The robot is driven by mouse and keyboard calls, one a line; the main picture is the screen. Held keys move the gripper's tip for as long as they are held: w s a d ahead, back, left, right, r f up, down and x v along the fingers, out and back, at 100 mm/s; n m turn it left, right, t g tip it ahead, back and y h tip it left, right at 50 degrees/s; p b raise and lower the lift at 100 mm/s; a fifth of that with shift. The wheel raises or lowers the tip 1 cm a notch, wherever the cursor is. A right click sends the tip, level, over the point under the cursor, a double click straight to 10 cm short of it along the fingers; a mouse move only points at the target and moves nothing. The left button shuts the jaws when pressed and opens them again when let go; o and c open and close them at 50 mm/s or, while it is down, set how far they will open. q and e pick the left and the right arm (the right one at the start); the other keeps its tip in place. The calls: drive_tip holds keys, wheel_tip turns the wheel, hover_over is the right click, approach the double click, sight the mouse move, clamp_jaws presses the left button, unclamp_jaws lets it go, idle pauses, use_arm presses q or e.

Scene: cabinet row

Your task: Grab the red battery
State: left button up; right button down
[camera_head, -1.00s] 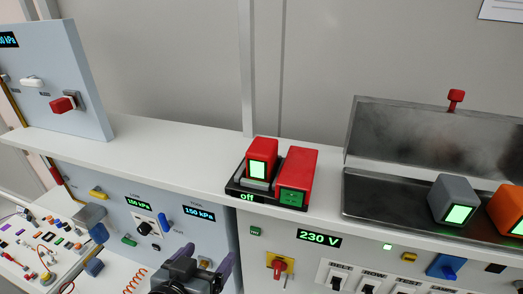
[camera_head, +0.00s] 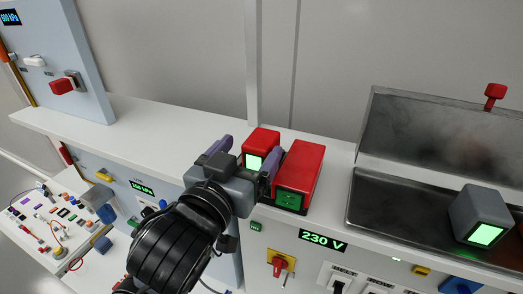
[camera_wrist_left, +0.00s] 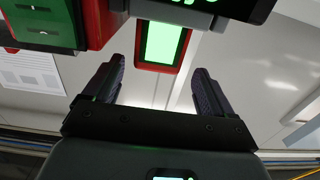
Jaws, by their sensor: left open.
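The red battery (camera_head: 261,139) is a small red block with a bright green screen on its front. It stands upright on the shelf, left of a larger red box (camera_head: 307,165) with a dark green panel. The left wrist view shows the battery's screen face (camera_wrist_left: 162,44) ahead, between the finger directions. My left gripper (camera_head: 246,156) is open just in front of the battery, one finger towards each side. Its fingers (camera_wrist_left: 160,70) hold nothing. The gripper hides the battery's lower part and most of its dark base. My right gripper is not in view.
The larger red box is close beside my left gripper's right finger. A grey battery (camera_head: 472,210) stands in a metal tray (camera_head: 375,205) with a raised lid (camera_head: 425,135) at right. The white shelf (camera_head: 150,125) is clear to the left. Switch panels lie below the shelf edge.

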sight(262, 138)
use_arm(q)
drive_tip(key=p+x, duration=0.1)
drive_tip(key=x, duration=0.3)
drive_tip(key=shift+w+d+p, duration=0.1)
drive_tip(key=shift+d+p, duration=0.15)
drive_tip(key=shift+p, duration=0.1)
drive_tip(key=shift+w+d, duration=0.2)
drive_tip(key=shift+w, duration=0.25)
drive_tip(key=shift+c, duration=0.4)
drive_tip(key=c, duration=1.2)
drive_tip(key=shift+c, duration=0.8)
drive_tip(key=shift+r, duration=0.1)
